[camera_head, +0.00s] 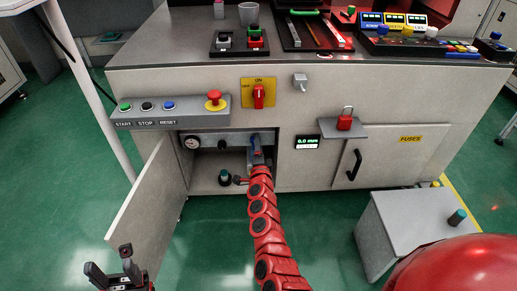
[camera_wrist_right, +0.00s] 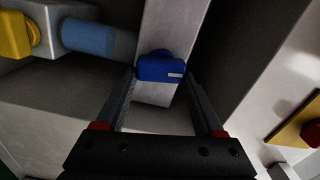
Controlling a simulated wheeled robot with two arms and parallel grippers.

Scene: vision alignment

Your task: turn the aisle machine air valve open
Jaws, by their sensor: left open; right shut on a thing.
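The air valve's blue handle (camera_head: 255,140) shows inside the open lower compartment of the grey machine. In the right wrist view the blue handle (camera_wrist_right: 160,70) sits between my two fingertips, against a pale upright bar. My right arm reaches into the compartment, and my right gripper (camera_head: 258,160) is shut on the handle; the arm and wrist hide part of it in the head view. My left gripper (camera_head: 115,268) is open and empty at the lower left, away from the machine, near the open door.
The compartment door (camera_head: 142,207) stands open on the left. A gauge (camera_head: 192,142) and a green-topped knob (camera_head: 224,177) are inside the compartment. A blue cylinder (camera_wrist_right: 88,37) and yellow part (camera_wrist_right: 14,35) lie left of the handle. A grey box (camera_head: 408,225) stands at right.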

